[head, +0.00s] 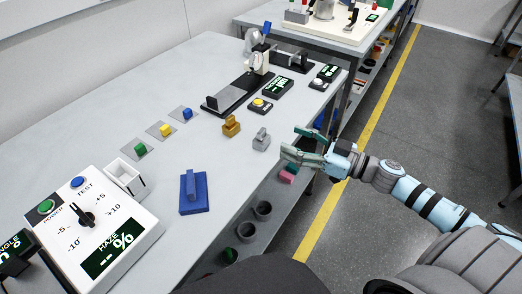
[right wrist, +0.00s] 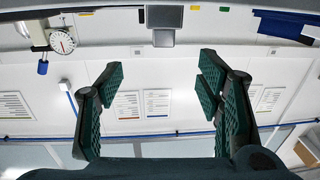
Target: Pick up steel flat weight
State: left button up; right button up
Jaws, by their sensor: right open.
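The steel flat weight (head: 261,139) is a small grey block with a raised grip, standing on the table near its right edge in the head view. In the right wrist view, a grey block (right wrist: 163,17) at top centre looks like the same weight. My right gripper (head: 290,140) is just right of the weight at the table edge, its green fingers pointing towards it. The fingers are spread and empty in the right wrist view (right wrist: 160,72), with the grey block beyond the tips. They appear apart from the weight. My left gripper is out of view.
A brass-coloured block (head: 231,126) stands close left of the weight, and a blue stand (head: 194,191) is nearer. A black-based instrument (head: 238,92) and a yellow-button box (head: 260,105) lie behind. Dark cups (head: 263,210) sit on the lower shelf. Bare table lies around the weight.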

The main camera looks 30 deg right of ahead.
aim_at(264, 133)
jog(key=x, duration=0.4)
jog(key=shift+w+d+p, duration=0.1)
jog(key=shift+w+p, duration=0.05)
jog(key=shift+p, duration=0.25)
jog(key=x, duration=0.3)
jog(key=f+x, duration=0.1)
jog(key=x, duration=0.1)
jog(key=shift+a, duration=0.55)
grip_shut()
